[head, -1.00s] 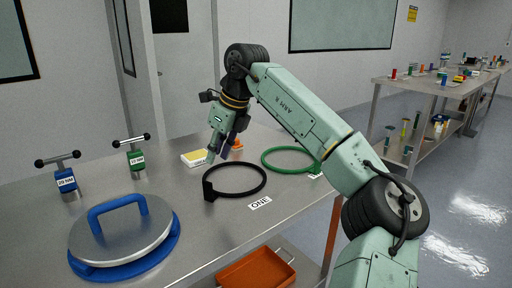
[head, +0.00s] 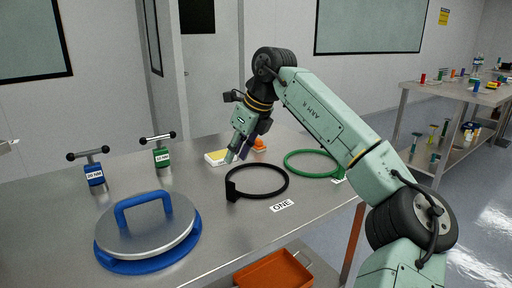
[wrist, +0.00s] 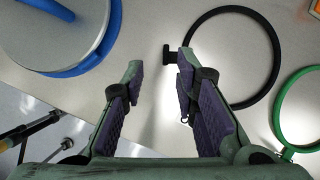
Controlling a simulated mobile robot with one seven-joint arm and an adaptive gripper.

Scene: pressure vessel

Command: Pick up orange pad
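A small orange item (head: 259,143), probably the orange pad, lies at the back of the steel table in the head view, just right of my gripper and partly behind it. Its exact shape is hard to tell. A white and yellow pad (head: 216,157) lies just left of my gripper. My gripper (head: 236,157) points down over the table between the two. In the wrist view my gripper (wrist: 158,95) is open, with purple finger pads apart and only bare steel between them.
A black ring (head: 230,190) and a green ring (head: 315,175) lie in front and to the right. A blue-rimmed lid (head: 148,230) is front left. Two T-handled tools (head: 94,175) (head: 161,157) stand at left. An orange tray (head: 275,272) sits below the table.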

